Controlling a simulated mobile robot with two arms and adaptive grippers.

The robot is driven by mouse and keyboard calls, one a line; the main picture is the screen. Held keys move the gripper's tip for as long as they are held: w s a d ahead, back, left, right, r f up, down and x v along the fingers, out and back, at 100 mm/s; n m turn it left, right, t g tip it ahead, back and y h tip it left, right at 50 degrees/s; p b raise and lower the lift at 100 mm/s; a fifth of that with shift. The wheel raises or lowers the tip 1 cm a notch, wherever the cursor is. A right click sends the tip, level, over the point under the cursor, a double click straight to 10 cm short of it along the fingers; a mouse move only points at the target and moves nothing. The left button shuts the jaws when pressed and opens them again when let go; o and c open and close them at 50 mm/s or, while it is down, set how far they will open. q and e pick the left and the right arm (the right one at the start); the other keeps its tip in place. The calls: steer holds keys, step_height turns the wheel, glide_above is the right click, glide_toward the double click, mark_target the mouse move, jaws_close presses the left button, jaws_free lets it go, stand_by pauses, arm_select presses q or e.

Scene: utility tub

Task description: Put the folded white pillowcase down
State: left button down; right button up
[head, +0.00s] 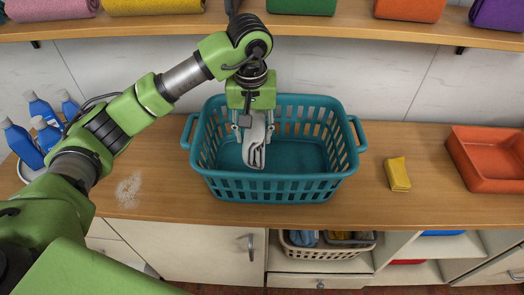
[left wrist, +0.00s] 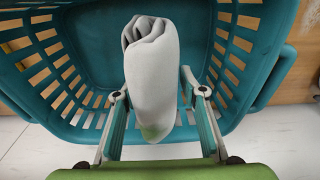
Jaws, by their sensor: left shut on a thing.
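The folded white pillowcase (head: 254,142) is a rolled, whitish bundle. It hangs from my left gripper (head: 252,120), whose fingers are shut on it. The left wrist view shows the pillowcase (left wrist: 153,75) between the two fingers of the gripper (left wrist: 155,105). Gripper and pillowcase are over the teal laundry basket (head: 274,189), within its rim as seen from the head. The basket stands on the wooden counter and its visible floor is empty. I cannot tell whether the pillowcase touches the basket floor. The basket wall (left wrist: 85,117) surrounds it in the left wrist view. My right gripper is not in view.
A yellow folded cloth (head: 397,174) lies right of the basket, and an orange-red tray (head: 487,165) stands farther right. Blue bottles (head: 42,110) stand at the left near white granules (head: 129,189). A shelf (head: 340,26) with rolled towels runs above the counter.

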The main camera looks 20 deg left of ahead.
arm_select(q)
step_height(320, 180, down, 5)
steer(key=shift+r+p, duration=0.2)
steer(key=shift+p, duration=0.2)
step_height(320, 180, down, 5)
steer(key=shift+w+r+p, duration=0.1)
steer(key=shift+p, duration=0.4)
steer(key=shift+w+a, duration=0.1)
steer(key=shift+w, duration=0.35)
steer(key=w, duration=0.1)
steer(key=w+p, duration=0.1)
steer(key=shift+w+a+p, duration=0.3)
steer(key=shift+w+a, duration=0.1)
steer(key=shift+w+f, duration=0.15)
steer(key=shift+f, duration=0.15)
steer(key=shift+f+p, duration=0.35)
steer(key=shift+p, duration=0.05)
steer(key=shift+a+f, duration=0.1)
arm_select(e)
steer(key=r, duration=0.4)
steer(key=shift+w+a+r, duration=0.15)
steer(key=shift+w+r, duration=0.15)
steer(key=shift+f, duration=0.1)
